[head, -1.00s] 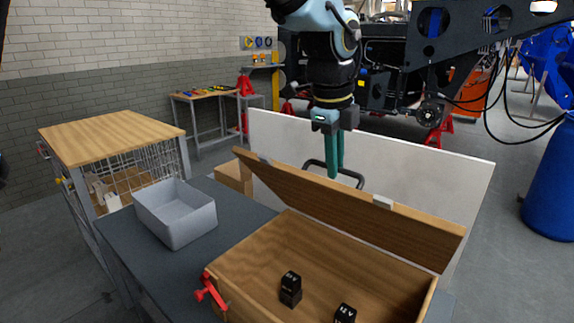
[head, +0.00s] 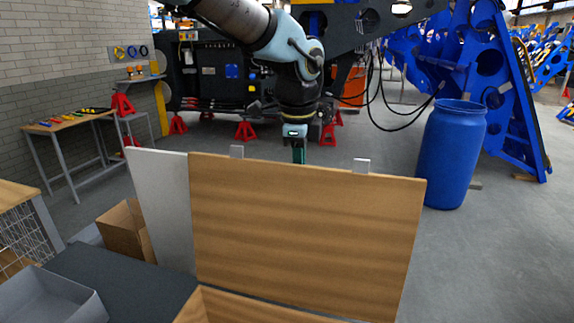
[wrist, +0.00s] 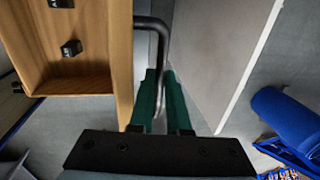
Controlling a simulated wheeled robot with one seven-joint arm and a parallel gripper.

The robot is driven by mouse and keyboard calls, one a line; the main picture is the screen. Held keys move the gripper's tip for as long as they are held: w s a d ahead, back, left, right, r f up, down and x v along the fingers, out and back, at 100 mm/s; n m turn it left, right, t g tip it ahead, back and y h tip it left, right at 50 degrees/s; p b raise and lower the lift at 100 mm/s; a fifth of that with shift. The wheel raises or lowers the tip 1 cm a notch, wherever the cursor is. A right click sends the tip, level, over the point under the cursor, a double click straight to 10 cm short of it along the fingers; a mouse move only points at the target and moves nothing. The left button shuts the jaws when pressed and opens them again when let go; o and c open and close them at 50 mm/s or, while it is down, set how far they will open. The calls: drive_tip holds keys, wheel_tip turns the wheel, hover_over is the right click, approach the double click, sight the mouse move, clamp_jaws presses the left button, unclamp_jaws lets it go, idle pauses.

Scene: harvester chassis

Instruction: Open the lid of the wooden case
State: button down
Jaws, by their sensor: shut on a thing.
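The wooden case (head: 255,306) sits at the bottom of the head view, mostly cut off. Its lid (head: 305,235) stands about upright, inner face toward me. The wrist view shows the lid edge-on (wrist: 121,60) beside the case interior (wrist: 70,70). My gripper (head: 299,154) is behind the lid, and its fingertips are hidden there in the head view. In the wrist view, its green fingers (wrist: 163,85) are shut on the black lid handle (wrist: 152,22).
A white panel (head: 165,205) stands close behind the lid. A cardboard box (head: 125,230) and grey bin (head: 60,300) are at left. A blue barrel (head: 452,150) stands at right on open floor. Black cubes (wrist: 71,48) lie in the case.

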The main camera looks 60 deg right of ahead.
drive_tip(key=d, duration=0.2)
drive_tip(key=w+d+f+y+p, duration=0.1)
drive_tip(key=shift+w, duration=0.1)
idle(0.4)
drive_tip(key=c, duration=0.9)
unclamp_jaws()
drive_tip(key=r+b, duration=0.1)
drive_tip(key=r, duration=0.2)
drive_tip(key=r+b, duration=0.1)
drive_tip(key=r, duration=0.3)
drive_tip(key=r+b, duration=0.1)
drive_tip(key=r, duration=0.2)
drive_tip(key=shift+a+r, duration=0.3)
drive_tip(key=shift+r, duration=0.1)
